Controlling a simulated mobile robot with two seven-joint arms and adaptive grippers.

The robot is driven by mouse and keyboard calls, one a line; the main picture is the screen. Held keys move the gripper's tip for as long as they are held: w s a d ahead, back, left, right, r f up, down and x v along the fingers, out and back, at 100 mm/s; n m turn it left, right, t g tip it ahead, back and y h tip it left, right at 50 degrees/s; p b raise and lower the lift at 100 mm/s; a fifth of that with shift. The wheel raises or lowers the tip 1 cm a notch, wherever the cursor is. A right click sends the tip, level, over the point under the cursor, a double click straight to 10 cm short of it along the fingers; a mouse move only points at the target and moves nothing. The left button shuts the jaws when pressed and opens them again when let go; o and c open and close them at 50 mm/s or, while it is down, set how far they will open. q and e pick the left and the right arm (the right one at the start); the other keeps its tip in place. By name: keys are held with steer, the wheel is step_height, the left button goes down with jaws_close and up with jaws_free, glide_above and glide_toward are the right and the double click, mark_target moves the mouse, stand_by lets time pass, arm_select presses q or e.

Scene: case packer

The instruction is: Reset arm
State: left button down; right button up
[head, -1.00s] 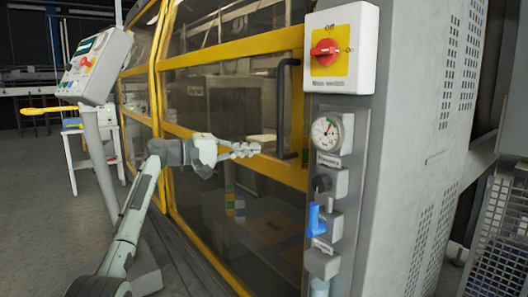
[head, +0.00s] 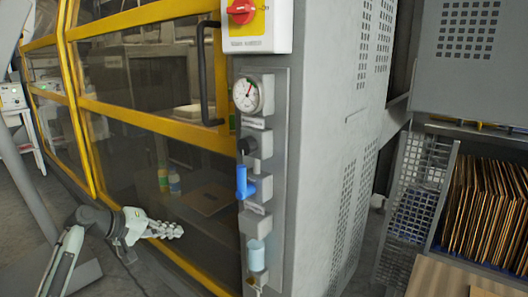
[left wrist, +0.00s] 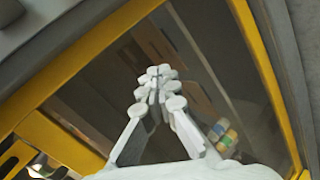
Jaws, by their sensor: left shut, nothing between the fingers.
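My left gripper (head: 165,230) is in the lower left of the head view, in front of the lower glass panel of the yellow-framed machine (head: 150,120). Its fingers are together with nothing between them. The left wrist view also shows the closed fingers (left wrist: 158,78), pointing toward the dark panel and the yellow frame (left wrist: 265,70). I cannot tell from these views whether the fingertips touch the panel. My right gripper is not in view.
A black door handle (head: 204,75) stands right of and above the gripper. The grey column carries a red rotary switch (head: 240,11), a gauge (head: 248,93) and a blue valve handle (head: 242,183). Small bottles (head: 174,183) show behind the glass. A rack of cardboard sheets (head: 485,210) stands at right.

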arm_select(q)
steer(key=s+f+m+g+y, duration=0.1)
steer(key=s+f+g+y, duration=0.1)
steer(key=s+f, duration=0.75)
steer(key=s+f+m+g+y, duration=0.1)
steer(key=s+f+y, duration=0.2)
steer(key=s+f, duration=0.65)
steer(key=s+f+m+g+y, duration=0.1)
steer(key=s+f+m+y, duration=0.1)
steer(key=s+f, duration=0.4)
steer(key=s+a+f+m+g+y, duration=0.1)
steer(key=s+f, duration=0.5)
steer(key=s, duration=0.9)
steer(key=shift+a+f+m+y, duration=0.3)
steer(key=shift+m+y, duration=0.2)
steer(key=shift+m, duration=0.3)
steer(key=shift+a, duration=0.1)
